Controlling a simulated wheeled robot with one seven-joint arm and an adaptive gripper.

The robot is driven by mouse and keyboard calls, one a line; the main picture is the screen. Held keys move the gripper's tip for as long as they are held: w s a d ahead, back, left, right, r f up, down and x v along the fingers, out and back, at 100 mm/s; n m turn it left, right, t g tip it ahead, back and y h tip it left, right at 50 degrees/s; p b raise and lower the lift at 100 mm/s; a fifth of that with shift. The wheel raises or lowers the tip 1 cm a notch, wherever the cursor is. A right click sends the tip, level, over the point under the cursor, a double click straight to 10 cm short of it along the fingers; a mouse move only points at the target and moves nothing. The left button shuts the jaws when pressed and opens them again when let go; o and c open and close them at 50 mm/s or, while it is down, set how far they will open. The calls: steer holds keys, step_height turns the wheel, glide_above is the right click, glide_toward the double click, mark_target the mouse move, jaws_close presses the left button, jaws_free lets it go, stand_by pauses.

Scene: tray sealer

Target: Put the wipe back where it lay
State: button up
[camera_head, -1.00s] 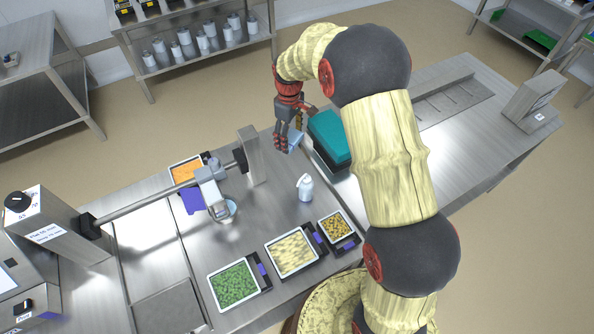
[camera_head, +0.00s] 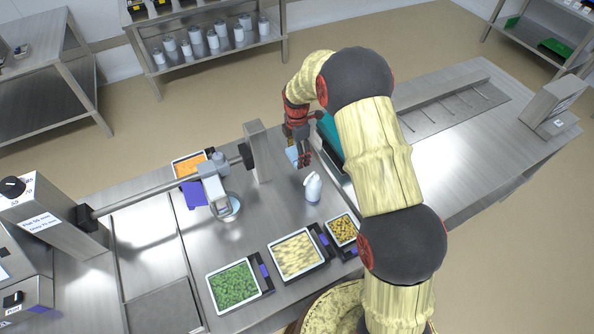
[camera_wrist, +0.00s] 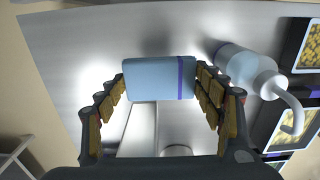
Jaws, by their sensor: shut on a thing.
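The wipe is a light blue folded pad with a purple stripe (camera_wrist: 158,80); it also shows as a small blue patch in the head view (camera_head: 292,155). My gripper (camera_head: 299,160) is shut on it. In the wrist view the wipe lies between the two fingers of my gripper (camera_wrist: 163,92), one at each end of it. It is held over the steel table (camera_head: 268,205), beyond the white pump bottle (camera_head: 313,188). I cannot tell how high above the surface it is.
The pump bottle stands close to my gripper. A teal box (camera_head: 329,136) is partly hidden behind my arm. Trays of green (camera_head: 210,298), pale (camera_head: 276,265) and yellow food (camera_head: 333,238) line the near side. A sealer post (camera_head: 257,150) stands left. Table between is clear.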

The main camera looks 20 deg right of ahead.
mark_target(297, 172)
step_height(297, 172, down, 8)
steer(key=shift+f+b, duration=0.15)
steer(key=shift+b, duration=0.8)
steer(key=o, duration=1.1)
steer(key=shift+f, duration=0.15)
